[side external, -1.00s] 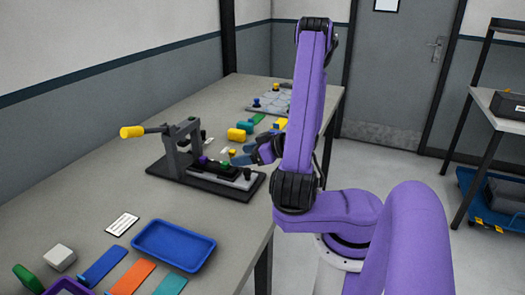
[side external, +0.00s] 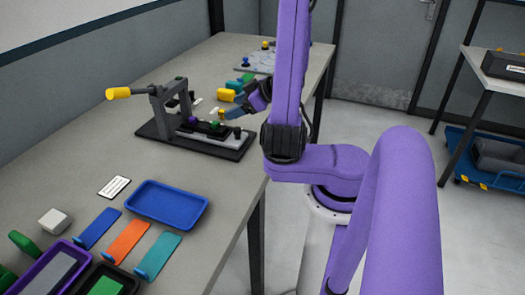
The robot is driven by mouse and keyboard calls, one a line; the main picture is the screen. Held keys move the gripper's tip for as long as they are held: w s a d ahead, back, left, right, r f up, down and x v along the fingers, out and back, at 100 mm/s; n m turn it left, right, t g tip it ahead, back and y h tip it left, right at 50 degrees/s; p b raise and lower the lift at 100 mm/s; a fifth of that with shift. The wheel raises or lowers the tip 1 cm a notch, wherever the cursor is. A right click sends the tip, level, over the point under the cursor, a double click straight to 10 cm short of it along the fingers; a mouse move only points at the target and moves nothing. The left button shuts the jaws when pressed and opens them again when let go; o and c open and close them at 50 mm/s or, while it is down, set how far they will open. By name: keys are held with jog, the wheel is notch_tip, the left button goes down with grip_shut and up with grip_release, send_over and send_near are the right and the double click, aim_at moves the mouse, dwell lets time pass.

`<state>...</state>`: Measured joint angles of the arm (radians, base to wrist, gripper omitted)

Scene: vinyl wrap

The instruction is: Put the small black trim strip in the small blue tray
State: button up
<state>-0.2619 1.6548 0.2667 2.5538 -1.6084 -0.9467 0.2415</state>
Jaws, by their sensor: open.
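The small blue tray (side external: 166,204) lies empty on the near part of the table in the side external view. A dark clamp fixture (side external: 172,136) with a yellow-tipped lever stands behind it. My gripper (side external: 232,112) is open, low over the far right side of the fixture, close to a yellow knob. The gap between its fingers is hard to see, and I cannot tell whether it touches anything.
Blue, orange and teal strips (side external: 127,242) lie in front of the tray, with a purple tray (side external: 42,268) and a black tray at the near left. A white label card (side external: 114,187) and a pale block (side external: 54,221) lie nearby. Coloured blocks stand beyond the fixture.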

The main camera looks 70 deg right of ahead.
jog(key=w+n+g, duration=0.1)
jog(key=w, duration=0.2)
jog(key=w+n, duration=0.1)
jog(key=w, duration=0.2)
jog(key=shift+w+g, duration=0.4)
jog(key=shift+n+g+h, duration=0.4)
jog(key=shift+n, duration=0.1)
jog(key=w, duration=0.1)
jog(key=w+a, duration=0.2)
jog(key=shift+w+a+r, duration=0.15)
jog(key=shift+w+r, duration=0.15)
jog(key=shift+w, duration=0.05)
jog(key=s+a+r+n+g+y, duration=0.1)
jog(key=s+a+n+g, duration=0.15)
jog(key=a, duration=0.55)
jog(key=s+a+r+n+g, duration=0.1)
jog(key=s+a, duration=0.3)
jog(key=a, duration=0.4)
jog(key=s+a+n+g, duration=0.2)
jog(key=s, duration=0.8)
jog(key=s+a+r+n+g, duration=0.1)
jog(key=s+a+n+g, duration=0.1)
jog(key=s, duration=0.8)
jog(key=shift+s+a+g, duration=0.3)
jog(key=shift+s+g, duration=0.05)
jog(key=shift+g, duration=0.1)
jog(key=shift+n, duration=0.25)
